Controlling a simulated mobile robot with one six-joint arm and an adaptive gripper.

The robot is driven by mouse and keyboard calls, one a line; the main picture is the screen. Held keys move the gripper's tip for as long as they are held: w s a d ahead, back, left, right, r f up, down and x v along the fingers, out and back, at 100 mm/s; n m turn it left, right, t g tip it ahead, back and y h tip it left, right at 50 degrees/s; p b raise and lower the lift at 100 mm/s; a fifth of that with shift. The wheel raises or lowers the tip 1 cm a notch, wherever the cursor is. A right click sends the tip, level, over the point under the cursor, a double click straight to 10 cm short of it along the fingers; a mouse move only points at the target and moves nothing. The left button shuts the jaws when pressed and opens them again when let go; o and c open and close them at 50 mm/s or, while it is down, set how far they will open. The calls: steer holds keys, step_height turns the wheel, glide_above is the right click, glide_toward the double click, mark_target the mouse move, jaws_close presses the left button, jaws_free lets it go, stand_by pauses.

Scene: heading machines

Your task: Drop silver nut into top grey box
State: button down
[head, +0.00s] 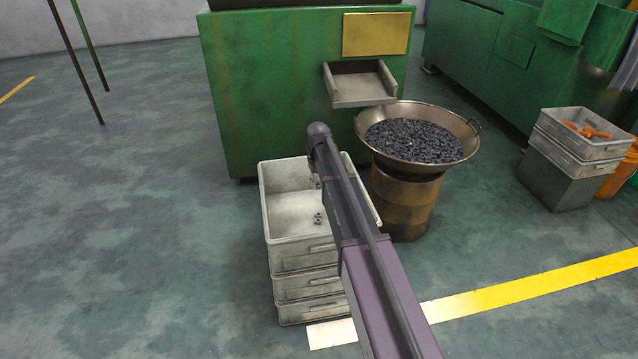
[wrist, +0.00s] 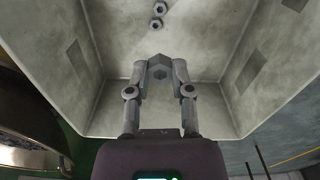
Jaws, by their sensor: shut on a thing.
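My gripper (wrist: 159,66) is shut on a silver nut (wrist: 157,73), held between its fingertips in the wrist view. In the head view my gripper (head: 315,182) is small and partly hidden by my arm, over the open top grey box (head: 283,252). That box is the uppermost of a stack; its walls and floor also fill much of the wrist view (wrist: 112,42). My arm hides the box's right side.
A wide metal bowl (head: 462,153) full of dark pieces stands on a rusty drum (head: 405,200) right of the stack. A green machine (head: 265,90) with a chute (head: 362,99) stands behind. More grey boxes (head: 580,160) stand at the far right.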

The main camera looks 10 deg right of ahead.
steer(key=shift+c, duration=2.2)
jaws_free()
steer(key=shift+r, duration=0.1)
